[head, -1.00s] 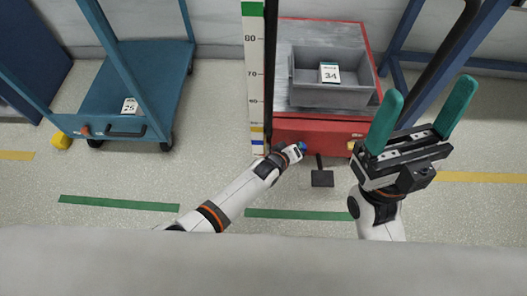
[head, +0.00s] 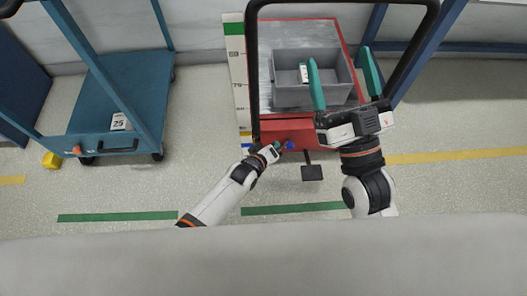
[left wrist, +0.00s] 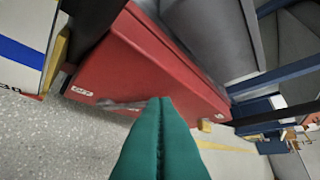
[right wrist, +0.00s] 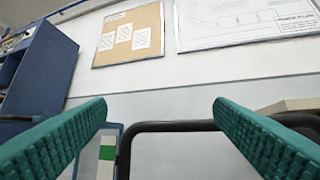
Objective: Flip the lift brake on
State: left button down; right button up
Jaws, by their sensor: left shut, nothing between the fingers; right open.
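The red lift (head: 279,130) stands ahead with a grey top. My left gripper (head: 277,146) is shut and empty at its front face, beside a small blue part (head: 290,145). In the left wrist view the shut green fingertips (left wrist: 160,101) overlap the red front (left wrist: 150,75). A grey lever-like part (left wrist: 122,105) shows just left of the tips, with a white label (left wrist: 82,92) that seems to read OFF. I cannot tell whether the fingers touch the lever. My right gripper (head: 340,57) is open and empty, raised over the grey bin's right side.
A grey bin (head: 290,91) sits on the lift. A black handle frame (head: 253,75) rises around it, and a black pedal (head: 312,173) sticks out in front. A scale board (head: 239,85) stands left of it. A blue cart (head: 105,145) stands further left. Floor between is clear.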

pick_arm(q)
jog(key=p+v, duration=0.3)
jog(key=v, duration=0.4)
jog(key=shift+d, duration=0.15)
pick_arm(e)
notch_tip(320, 180, down, 13)
jog(key=d+g+h, duration=0.1)
jog(key=g+h, duration=0.2)
jog(key=g, duration=0.7)
jog(key=shift+w+d+f, duration=0.2)
jog(key=shift+w+d, duration=0.2)
jog(key=shift+w, duration=0.05)
pick_arm(q)
jog(key=shift+r, duration=0.2)
